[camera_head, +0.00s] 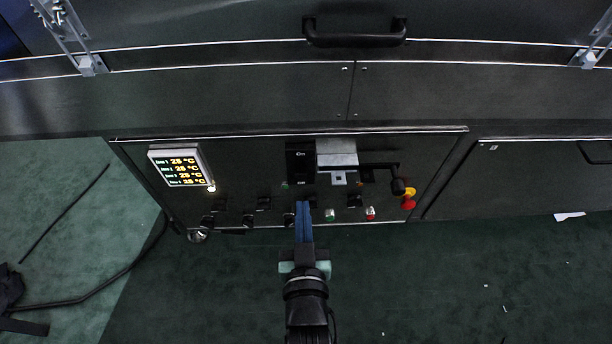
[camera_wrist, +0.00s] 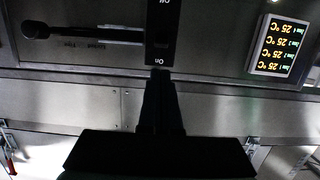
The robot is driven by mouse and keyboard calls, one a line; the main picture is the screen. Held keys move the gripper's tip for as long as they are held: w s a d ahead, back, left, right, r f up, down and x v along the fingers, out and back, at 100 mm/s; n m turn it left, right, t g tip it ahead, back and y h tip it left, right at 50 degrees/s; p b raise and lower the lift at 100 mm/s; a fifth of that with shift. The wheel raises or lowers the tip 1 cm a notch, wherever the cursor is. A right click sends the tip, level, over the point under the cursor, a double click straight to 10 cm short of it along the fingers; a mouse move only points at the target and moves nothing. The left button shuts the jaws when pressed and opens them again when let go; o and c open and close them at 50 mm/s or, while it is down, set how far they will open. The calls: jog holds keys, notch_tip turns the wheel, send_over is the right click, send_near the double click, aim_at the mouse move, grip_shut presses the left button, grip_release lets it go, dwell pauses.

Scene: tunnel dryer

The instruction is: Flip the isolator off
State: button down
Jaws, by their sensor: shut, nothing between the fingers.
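A black plate (camera_head: 300,160) lettered On at its top and Off at its bottom is on the front control panel. It also shows upside down in the wrist view (camera_wrist: 162,30). Beside it sit a grey block (camera_head: 337,152) and a black lever (camera_head: 380,166) with a round knob, pointing sideways to the right. In the wrist view the lever (camera_wrist: 90,34) points left, roughly level. I cannot tell which position it is set to. My gripper (camera_head: 303,205), with blue fingers, is shut and empty. In the wrist view its tips (camera_wrist: 160,75) appear by the On end of the plate; contact is unclear.
A lit temperature display (camera_head: 180,166) is at the panel's left. Several small black switches, a green button (camera_head: 330,215), a red button (camera_head: 370,213) and a red-yellow emergency stop (camera_head: 408,203) line the lower panel. A door handle (camera_head: 355,38) is above. The green floor in front is mostly clear.

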aim_at(301, 172)
jog(key=w+b, duration=0.1)
jog(key=w, duration=0.2)
jog(key=w+f+b, duration=0.1)
jog(key=w, duration=0.2)
jog(key=w+b, duration=0.2)
jog(key=w, duration=0.2)
jog(key=shift+f, duration=0.35)
jog(key=shift+s+f, duration=0.1)
jog(key=shift+s+f+t+b, duration=0.15)
jog(key=shift+f+t+b, duration=0.15)
jog(key=shift+b, duration=0.45)
jog(key=shift+r, duration=0.1)
